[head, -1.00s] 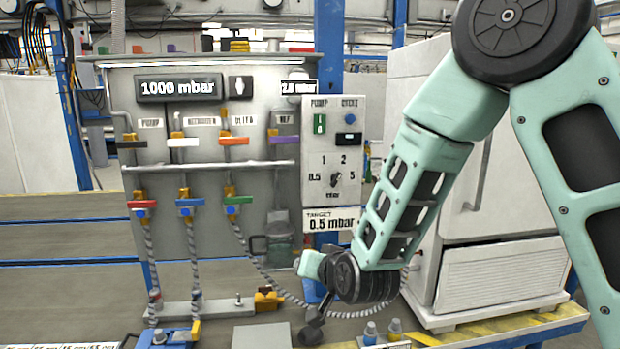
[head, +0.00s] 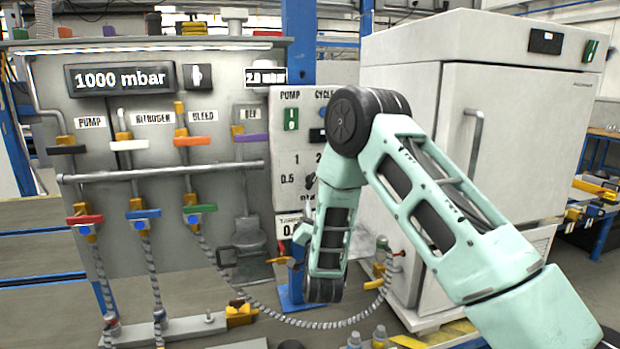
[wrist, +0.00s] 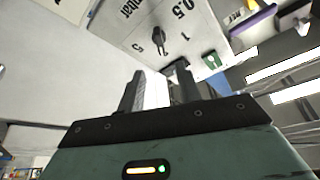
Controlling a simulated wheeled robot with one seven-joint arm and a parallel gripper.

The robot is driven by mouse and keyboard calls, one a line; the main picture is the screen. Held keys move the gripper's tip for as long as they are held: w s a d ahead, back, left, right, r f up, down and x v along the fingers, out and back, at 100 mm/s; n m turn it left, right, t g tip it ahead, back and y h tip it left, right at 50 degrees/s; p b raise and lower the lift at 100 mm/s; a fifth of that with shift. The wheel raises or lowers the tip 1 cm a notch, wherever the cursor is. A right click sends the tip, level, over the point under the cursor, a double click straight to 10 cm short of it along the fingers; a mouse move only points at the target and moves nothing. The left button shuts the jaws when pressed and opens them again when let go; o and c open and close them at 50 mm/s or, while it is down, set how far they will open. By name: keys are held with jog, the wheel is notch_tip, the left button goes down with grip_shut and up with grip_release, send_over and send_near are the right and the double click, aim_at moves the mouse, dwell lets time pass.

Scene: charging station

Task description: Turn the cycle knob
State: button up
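The cycle knob is a small dark knob on the pale control panel. In the head view the knob (head: 310,181) is partly covered by my arm, beside the 0.5 mark. In the wrist view the knob (wrist: 157,38) shows whole, beyond the fingertips and apart from them, with the digits 5 and 1 printed around it. My gripper (wrist: 160,83) has its two dark fingers spread, with nothing seen held between them.
A green pump switch (head: 291,119) sits above the knob. Coloured valve handles, hoses and a horizontal pipe (head: 165,171) lie left of the panel. A large white cabinet (head: 535,130) stands close on the right. A hose (head: 330,322) loops below.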

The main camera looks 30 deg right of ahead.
aim_at(313, 183)
jog(key=p+x, duration=0.3)
jog(key=x, duration=1)
jog(key=shift+w+r+p, duration=0.15)
jog(key=shift+w+p, duration=0.05)
jog(key=shift+p, duration=0.15)
jog(key=c, duration=0.7)
